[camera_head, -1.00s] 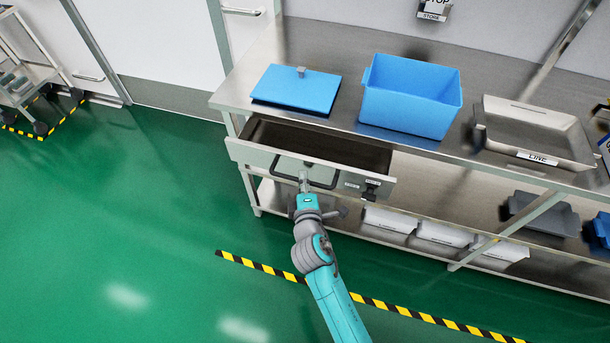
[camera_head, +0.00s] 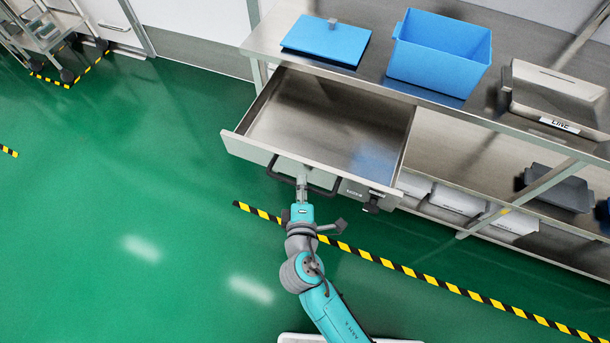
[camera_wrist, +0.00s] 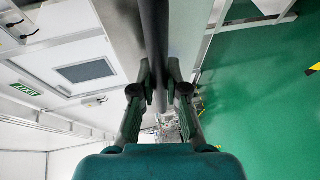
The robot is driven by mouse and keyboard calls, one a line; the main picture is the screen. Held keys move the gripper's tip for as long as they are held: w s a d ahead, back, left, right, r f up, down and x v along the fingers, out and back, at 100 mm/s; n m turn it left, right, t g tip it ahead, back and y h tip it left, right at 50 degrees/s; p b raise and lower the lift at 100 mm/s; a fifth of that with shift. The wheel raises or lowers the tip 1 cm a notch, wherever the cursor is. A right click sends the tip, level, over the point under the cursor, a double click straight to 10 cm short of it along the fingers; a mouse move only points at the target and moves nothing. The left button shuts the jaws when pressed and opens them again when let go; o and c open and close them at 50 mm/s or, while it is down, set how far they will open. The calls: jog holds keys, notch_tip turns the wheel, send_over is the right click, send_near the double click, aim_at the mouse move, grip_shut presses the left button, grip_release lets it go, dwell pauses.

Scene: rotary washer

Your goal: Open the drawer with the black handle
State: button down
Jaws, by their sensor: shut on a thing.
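The drawer (camera_head: 245,148) under the metal worktable is pulled well out, and its bare metal inside shows empty in the head view. Its black handle (camera_head: 322,189) is a bar on the drawer front. My gripper (camera_head: 302,184) is at the middle of this handle, shut on it. In the wrist view the dark handle bar (camera_wrist: 153,40) runs between the two fingers of my gripper (camera_wrist: 159,88). The fingertips close around the bar.
A blue lid (camera_head: 326,40) and a blue bin (camera_head: 438,55) stand on the worktable (camera_head: 262,40). A grey tray (camera_head: 556,95) is to their right. White boxes (camera_head: 458,198) sit on the lower shelf.

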jog(key=shift+s, duration=0.1)
jog(key=c, duration=1.2)
grip_release()
jog(key=v, duration=1.2)
jog(key=shift+f, duration=0.1)
